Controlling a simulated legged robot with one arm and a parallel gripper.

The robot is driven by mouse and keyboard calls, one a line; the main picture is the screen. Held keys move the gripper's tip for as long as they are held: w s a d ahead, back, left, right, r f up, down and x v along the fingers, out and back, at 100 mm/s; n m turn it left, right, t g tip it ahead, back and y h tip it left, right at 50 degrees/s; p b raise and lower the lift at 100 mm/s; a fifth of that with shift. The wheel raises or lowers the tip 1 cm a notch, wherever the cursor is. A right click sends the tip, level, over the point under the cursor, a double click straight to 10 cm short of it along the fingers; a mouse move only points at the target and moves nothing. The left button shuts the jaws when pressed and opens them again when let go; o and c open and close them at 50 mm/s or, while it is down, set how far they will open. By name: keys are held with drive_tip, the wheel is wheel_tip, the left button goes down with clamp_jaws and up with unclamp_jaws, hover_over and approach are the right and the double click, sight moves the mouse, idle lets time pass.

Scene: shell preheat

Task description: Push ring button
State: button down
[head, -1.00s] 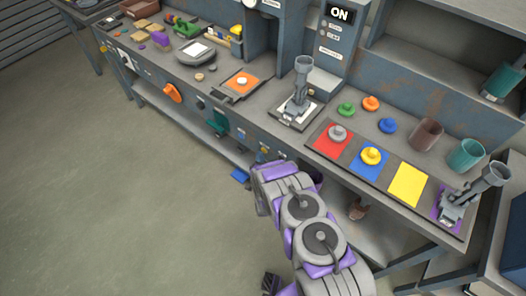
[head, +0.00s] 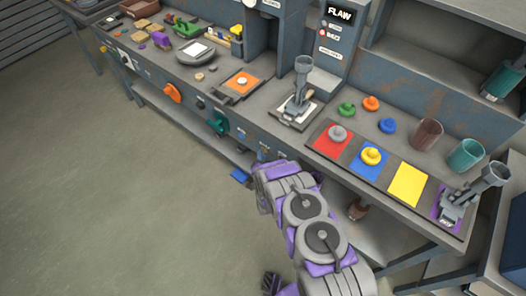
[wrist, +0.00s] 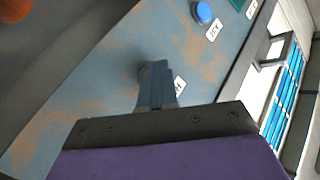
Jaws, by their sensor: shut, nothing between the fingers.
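My gripper (wrist: 158,88) shows in the wrist view with its fingers shut and empty, in front of the worn blue-grey bench front. I cannot tell whether the fingertips touch the panel. A round blue button (wrist: 202,12) with its own label (wrist: 214,29) lies up and right of the fingers. I cannot read which label says ring.
The display (head: 340,14) reads FLAW, with a red light below it. The bench top holds a grey piece (head: 338,134) on a red square, a yellow piece (head: 371,155) on a blue square, and an empty yellow square (head: 408,184). An orange knob (head: 172,93) protrudes from the bench front. The floor at left is clear.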

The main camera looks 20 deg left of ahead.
drive_tip(key=shift+s, duration=0.1)
drive_tip(key=shift+s+a+p, duration=0.3)
drive_tip(key=shift+s+p, duration=0.15)
drive_tip(key=shift+s, duration=0.2)
drive_tip(key=shift+s, duration=0.1)
drive_tip(key=s+p, duration=0.1)
drive_tip(key=s+a+p, duration=0.1)
drive_tip(key=s, duration=0.1)
drive_tip(key=s+a+p, duration=0.1)
drive_tip(key=shift+s, duration=0.25)
idle(0.9)
